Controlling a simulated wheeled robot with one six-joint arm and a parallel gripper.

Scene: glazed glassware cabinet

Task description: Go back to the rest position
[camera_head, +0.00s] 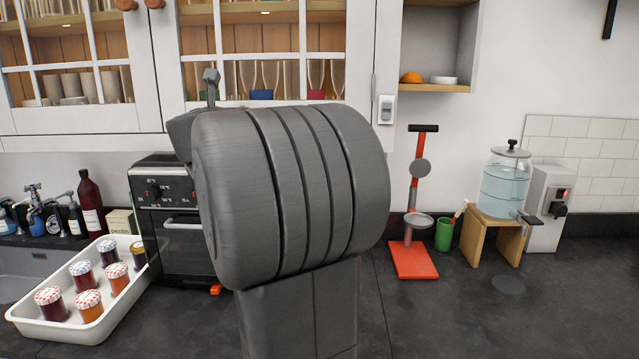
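My own grey arm fills the middle of the head view, with a thick ribbed joint and a column below it. My gripper cannot be made out; it may be hidden behind that joint. A small grey piece sticks up at the joint's upper left, and I cannot tell what it is. The white glazed cabinet (160,80) hangs behind the arm, and its doors look shut. Glasses (270,78) with blue, green and red colours and pale cups (110,85) stand behind the panes.
A white tray (20,314) with several jam jars is at lower left. A black oven (160,225) stands behind the arm. To the right are a red-based stand (413,260), a green cup (444,235) and a water dispenser (503,185) on a wooden stool (478,238). The right counter front is mostly clear.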

